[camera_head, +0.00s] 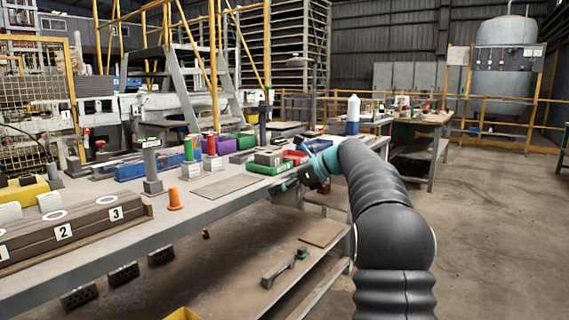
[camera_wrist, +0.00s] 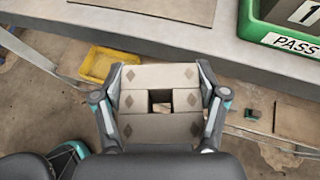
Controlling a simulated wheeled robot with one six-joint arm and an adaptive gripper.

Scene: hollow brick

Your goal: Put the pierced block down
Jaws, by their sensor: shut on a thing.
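The pierced block (camera_wrist: 160,76) is pale beige with dark diamond marks and a square hole through its middle. In the wrist view it sits between the two fingers of my gripper (camera_wrist: 160,103), which is shut on its left and right sides. Through the hole I see the ground below. The block is just off the front edge of the workbench, over lower ground. In the head view my gripper (camera_head: 304,180) is at the bench's front edge, and the block is hard to make out there.
The workbench (camera_head: 235,202) carries a flat board (camera_head: 224,186), a green tray (camera_head: 262,168) marked PASS in the wrist view (camera_wrist: 288,42), an orange peg (camera_head: 175,200) and numbered boxes (camera_head: 75,232). A yellow bin (camera_wrist: 108,66) lies below. A lower shelf (camera_head: 290,275) holds a few items.

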